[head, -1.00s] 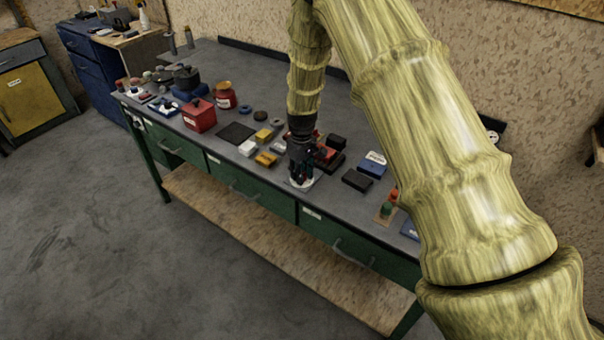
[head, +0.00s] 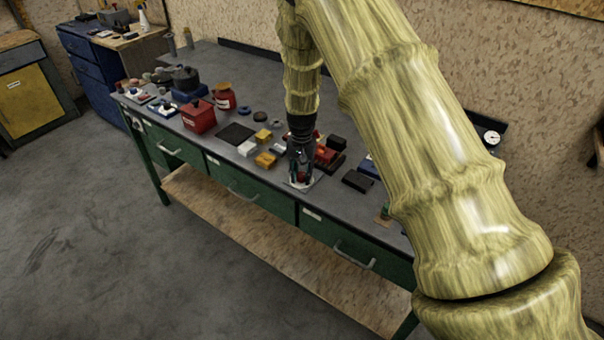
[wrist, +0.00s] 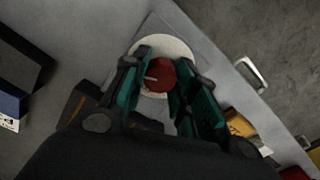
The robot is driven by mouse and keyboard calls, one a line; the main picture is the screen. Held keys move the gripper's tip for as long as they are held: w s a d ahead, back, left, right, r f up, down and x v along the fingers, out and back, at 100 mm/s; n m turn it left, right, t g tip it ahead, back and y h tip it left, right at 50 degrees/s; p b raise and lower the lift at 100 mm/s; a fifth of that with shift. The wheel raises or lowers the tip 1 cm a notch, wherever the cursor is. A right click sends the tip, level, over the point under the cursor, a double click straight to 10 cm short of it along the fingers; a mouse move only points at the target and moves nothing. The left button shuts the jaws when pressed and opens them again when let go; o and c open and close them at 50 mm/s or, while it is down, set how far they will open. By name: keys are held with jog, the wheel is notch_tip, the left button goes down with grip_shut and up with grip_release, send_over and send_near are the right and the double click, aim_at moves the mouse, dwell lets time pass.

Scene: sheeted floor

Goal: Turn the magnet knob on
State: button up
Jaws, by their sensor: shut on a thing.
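The magnet knob is a round red knob (wrist: 160,76) with a pale pointer mark, on a white round dial (wrist: 178,47) set on a grey plate near the bench's front edge. In the wrist view my gripper (wrist: 160,84) has its teal-padded fingers on either side of the knob, shut on it. In the head view my gripper (head: 300,172) points straight down over the dial plate (head: 304,184), and its fingers hide most of the knob. The pointer's exact setting is hard to read.
The bench top (head: 215,150) holds several items near my gripper: yellow blocks (head: 265,159), a red block (head: 326,155), a black box (head: 357,181) and a red box (head: 199,116). A drawer handle (wrist: 252,74) lies just beyond the front edge. Open floor lies in front.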

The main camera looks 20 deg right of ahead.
aim_at(302, 174)
jog(key=shift+w+r+m, duration=0.1)
jog(key=shift+m, duration=2.2)
jog(key=shift+d, duration=0.1)
jog(key=o, duration=1.1)
jog(key=shift+c, duration=0.2)
notch_tip(302, 174, up, 12)
